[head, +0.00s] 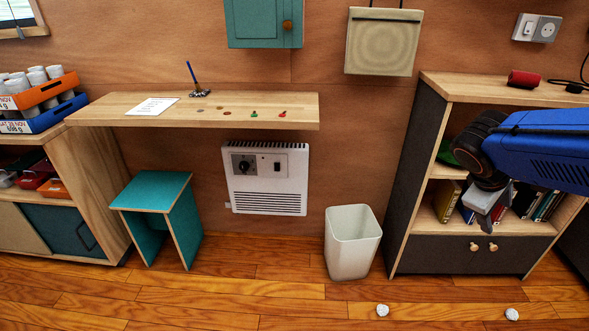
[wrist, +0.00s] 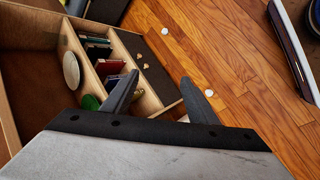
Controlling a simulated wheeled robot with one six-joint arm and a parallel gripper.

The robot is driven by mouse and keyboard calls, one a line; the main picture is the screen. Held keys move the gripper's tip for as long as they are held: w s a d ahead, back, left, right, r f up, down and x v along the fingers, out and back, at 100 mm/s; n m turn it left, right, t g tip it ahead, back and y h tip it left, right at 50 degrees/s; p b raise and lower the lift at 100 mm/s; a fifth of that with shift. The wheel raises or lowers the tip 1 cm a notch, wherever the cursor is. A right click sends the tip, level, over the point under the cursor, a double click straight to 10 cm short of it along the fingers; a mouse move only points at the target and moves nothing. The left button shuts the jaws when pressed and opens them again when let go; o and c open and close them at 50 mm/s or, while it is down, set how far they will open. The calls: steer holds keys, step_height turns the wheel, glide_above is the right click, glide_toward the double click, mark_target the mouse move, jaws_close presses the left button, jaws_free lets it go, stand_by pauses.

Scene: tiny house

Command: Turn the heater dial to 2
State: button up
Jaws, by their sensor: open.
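A white wall heater (head: 268,178) hangs low on the wood wall, under the wall shelf. Its black dial (head: 243,166) sits on a dark panel at the heater's upper left. The dial's setting is too small to read. My gripper (head: 490,217) is at the right in the head view, in front of the bookshelf and well apart from the heater. In the wrist view my gripper (wrist: 158,95) shows two dark fingers spread apart with nothing between them. The heater does not show in the wrist view.
The wall shelf (head: 215,109) juts out above the heater. A teal stool (head: 150,200) stands left of it, and a white bin (head: 351,240) stands to its right. The bookshelf (head: 414,170) is at the right. The floor (head: 240,285) in front is mostly clear, with crumpled white bits (head: 382,310).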

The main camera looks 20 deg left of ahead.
mark_target(243, 170)
steer(key=w+a+f+n+t+h, duration=0.1)
steer(key=w+a+f+n+t, duration=0.3)
steer(key=w+a, duration=0.65)
steer(key=w+a+r+n+t+h, duration=0.1)
steer(key=w+a+n+t, duration=0.1)
steer(key=w+a+n, duration=0.8)
steer(key=a+f+n+t+y, duration=0.2)
steer(key=a+f, duration=0.1)
steer(key=a, duration=1)
steer(key=a+f+n+t+y, duration=0.15)
steer(key=a+f, duration=0.25)
steer(key=a, duration=0.8)
steer(key=s+a+f+n+t+y, duration=0.1)
steer(key=s+a+f+n+y, duration=0.3)
steer(key=a, duration=0.6)
steer(key=s+a+f+n+t+y, duration=0.15)
steer(key=s+a+f+n, duration=0.35)
steer(key=a, duration=0.6)
steer(key=s+a+f+n+t+y, duration=0.15)
steer(key=a+f+y, duration=0.35)
steer(key=a, duration=0.5)
steer(key=shift+n+g+h, duration=0.35)
steer(key=shift+n+h, duration=0.05)
steer(key=shift+h, duration=0.3)
steer(key=x, duration=1.1)
steer(key=f+x, duration=0.1)
steer(key=x, duration=0.5)
steer(key=shift+a, duration=0.2)
steer(key=shift+f, duration=0.1)
steer(key=c, duration=1.1)
